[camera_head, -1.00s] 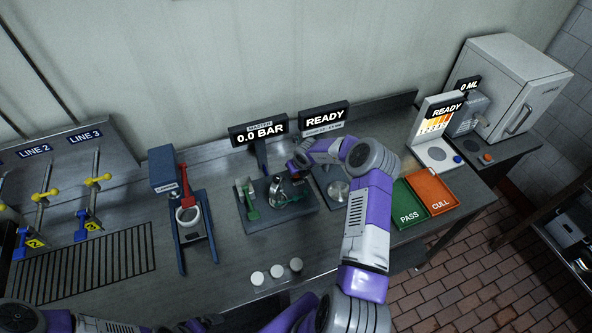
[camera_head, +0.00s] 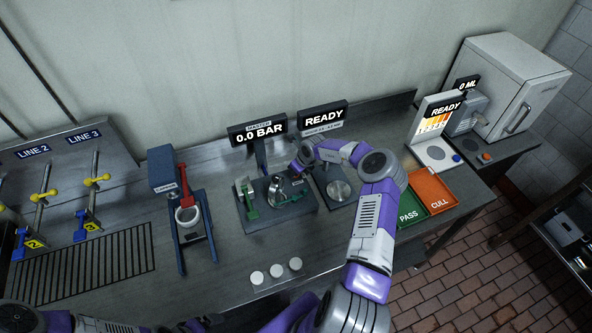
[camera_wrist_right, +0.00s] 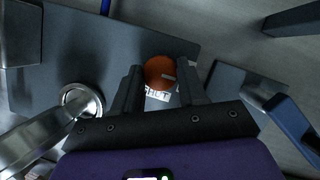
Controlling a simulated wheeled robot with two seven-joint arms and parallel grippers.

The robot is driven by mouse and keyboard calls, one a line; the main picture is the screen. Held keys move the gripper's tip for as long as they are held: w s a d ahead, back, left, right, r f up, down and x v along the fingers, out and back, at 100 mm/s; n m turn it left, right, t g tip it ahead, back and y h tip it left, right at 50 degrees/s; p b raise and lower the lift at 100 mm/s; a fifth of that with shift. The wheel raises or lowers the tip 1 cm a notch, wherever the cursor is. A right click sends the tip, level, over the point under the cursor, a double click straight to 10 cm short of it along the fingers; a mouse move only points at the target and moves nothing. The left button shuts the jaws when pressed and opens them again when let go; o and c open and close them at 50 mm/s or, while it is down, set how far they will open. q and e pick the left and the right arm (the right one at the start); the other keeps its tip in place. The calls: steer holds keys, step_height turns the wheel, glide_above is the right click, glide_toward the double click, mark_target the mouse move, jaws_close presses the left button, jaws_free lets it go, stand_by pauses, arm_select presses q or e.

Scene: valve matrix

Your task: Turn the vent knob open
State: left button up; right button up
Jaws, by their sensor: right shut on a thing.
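The vent knob (camera_wrist_right: 160,72) is a round orange-red knob with a light mark on its face. It shows in the right wrist view on a dark board, beside a partly covered white label. My right gripper (camera_wrist_right: 161,82) has one finger on each side of the knob and is shut on it. In the head view my right gripper (camera_head: 296,170) reaches down to the back right of the dark board (camera_head: 305,208), and the knob is hidden there. My left gripper is not seen; only part of my left arm shows at the bottom left.
The board also carries a silver round part and a green handle (camera_head: 249,212). The master display (camera_head: 260,131) reads 0.0 BAR behind it. A second display (camera_head: 324,117) reads READY. Several white discs (camera_head: 276,271) lie near the front edge. Green PASS (camera_head: 410,212) and orange CULL trays stand right.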

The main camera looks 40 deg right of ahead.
steer(key=o, duration=1.1)
steer(key=shift+c, duration=0.2)
steer(key=v, duration=0.7)
steer(key=shift+r, duration=0.2)
steer(key=shift+s, duration=0.15)
